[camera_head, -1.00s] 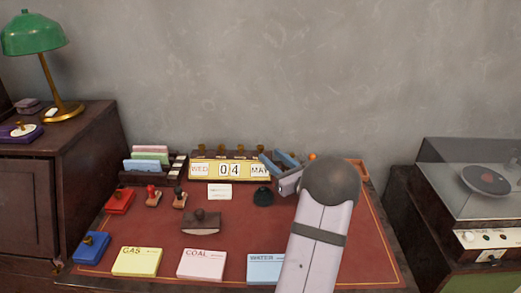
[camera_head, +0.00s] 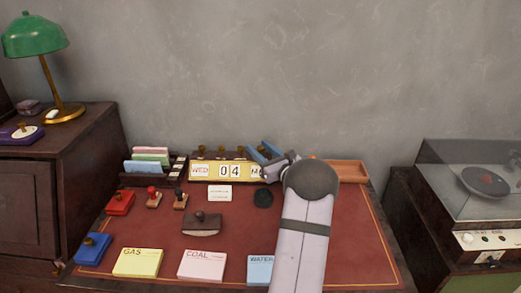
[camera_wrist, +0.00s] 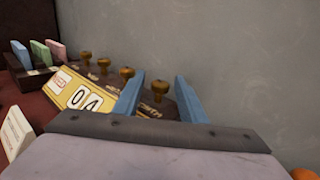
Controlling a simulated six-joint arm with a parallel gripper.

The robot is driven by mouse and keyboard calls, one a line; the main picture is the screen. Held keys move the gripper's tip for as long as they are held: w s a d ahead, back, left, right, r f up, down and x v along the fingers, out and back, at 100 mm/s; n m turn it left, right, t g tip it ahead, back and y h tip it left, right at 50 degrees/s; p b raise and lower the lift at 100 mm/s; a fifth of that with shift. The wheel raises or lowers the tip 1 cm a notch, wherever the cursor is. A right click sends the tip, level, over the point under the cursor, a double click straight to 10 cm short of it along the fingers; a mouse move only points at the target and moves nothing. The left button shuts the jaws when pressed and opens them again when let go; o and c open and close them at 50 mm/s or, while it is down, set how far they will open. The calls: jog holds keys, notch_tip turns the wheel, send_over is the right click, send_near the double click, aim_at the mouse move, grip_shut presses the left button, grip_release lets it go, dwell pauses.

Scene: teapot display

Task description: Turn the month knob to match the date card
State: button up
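The yellow-fronted calendar (camera_head: 225,171) stands at the back of the desk and reads WED, 04 and a month starting with M, the rest hidden by my gripper. Brass knobs line its top; the rightmost, the month knob (camera_wrist: 158,87), shows in the wrist view. My gripper (camera_head: 264,151) is open at the calendar's right end. In the wrist view its blue fingers (camera_wrist: 158,98) stand either side of the month knob, with gaps showing. Whether they touch it I cannot tell. The white date card (camera_head: 219,192) stands in front of the calendar; its print is too small to read.
A card rack (camera_head: 150,160) stands left of the calendar. Stamps and a dark round item (camera_head: 263,198) lie in front. A wooden tray (camera_head: 350,171) is at the back right. The wall (camera_wrist: 240,60) is close behind. The desk's right side is clear.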

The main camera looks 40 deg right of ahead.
grip_shut()
jog(key=shift+b, duration=0.35)
jog(key=m+h+b, duration=0.1)
jog(key=h+b, duration=0.1)
jog(key=b, duration=0.1)
jog(key=shift+f+m+g+h, duration=0.2)
jog(key=shift+m+g+h, duration=0.1)
jog(key=shift+m+h, duration=0.1)
jog(key=m+g+h+b, duration=0.1)
jog(key=b, duration=0.1)
jog(key=m+h+b, duration=0.1)
jog(key=h+b, duration=0.1)
jog(key=b, duration=0.1)
jog(key=shift+r+g, duration=0.25)
jog(key=shift+g, duration=0.15)
jog(key=shift+m+h, duration=0.3)
grip_release()
